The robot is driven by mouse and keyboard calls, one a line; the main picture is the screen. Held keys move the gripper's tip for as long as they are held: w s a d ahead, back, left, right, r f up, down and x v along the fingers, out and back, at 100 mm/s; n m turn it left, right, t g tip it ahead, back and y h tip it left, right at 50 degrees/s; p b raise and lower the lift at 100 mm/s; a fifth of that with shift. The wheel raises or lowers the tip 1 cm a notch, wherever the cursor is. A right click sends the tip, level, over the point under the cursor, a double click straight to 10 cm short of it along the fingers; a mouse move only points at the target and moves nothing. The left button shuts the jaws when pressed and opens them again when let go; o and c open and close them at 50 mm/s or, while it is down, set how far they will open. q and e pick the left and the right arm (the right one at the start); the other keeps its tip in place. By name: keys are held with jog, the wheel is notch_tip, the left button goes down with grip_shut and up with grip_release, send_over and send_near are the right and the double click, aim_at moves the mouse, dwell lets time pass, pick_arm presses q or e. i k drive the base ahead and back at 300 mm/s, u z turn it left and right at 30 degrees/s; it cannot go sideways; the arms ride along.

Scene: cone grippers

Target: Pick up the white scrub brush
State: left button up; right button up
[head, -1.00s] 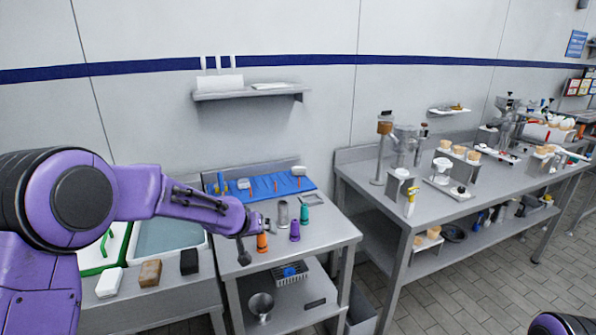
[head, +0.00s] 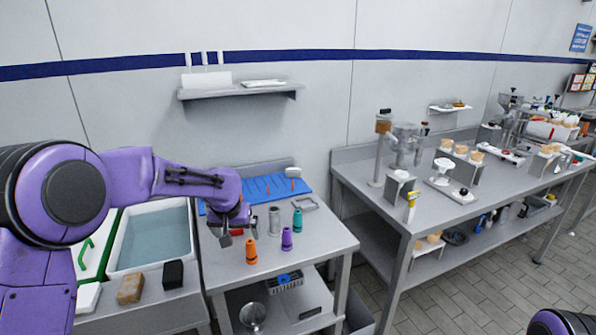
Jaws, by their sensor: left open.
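A small white block-shaped thing (head: 292,172), which looks like the white scrub brush, lies at the right end of the blue mat (head: 264,188). The mat is at the back of the small steel table (head: 325,240). My left gripper (head: 237,231) is open and empty in front of the mat, left of the white thing and apart from it. My left arm and wrist hide the left part of the mat. My right gripper is out of view.
Orange (head: 251,252), purple (head: 287,239) and teal (head: 297,220) bottles and a metal cylinder (head: 274,220) stand on the table close to my left gripper. A water basin (head: 150,240) is at left. A shelf (head: 240,91) hangs above.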

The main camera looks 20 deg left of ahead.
aim_at(291, 173)
jog(key=i, duration=1.8)
